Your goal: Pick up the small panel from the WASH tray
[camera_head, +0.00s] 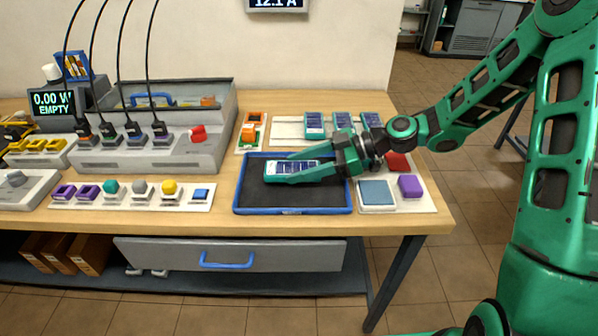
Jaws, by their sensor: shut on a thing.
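The small panel (302,165), dark blue with pale grid lines, is over the tray (293,211), which has a black floor and a blue rim. My gripper (274,171) reaches in from the right and is shut on the small panel, with a green finger along its near side. I cannot tell whether the panel touches the tray floor or is slightly above it. No WASH label is readable on the tray.
Similar panels (314,125) stand in a row behind the tray. A pale blue pad (376,193) and a purple block (410,185) sit to its right. A grey console (160,153) with cables and a row of coloured knobs (140,187) lie left. The table's front edge is clear.

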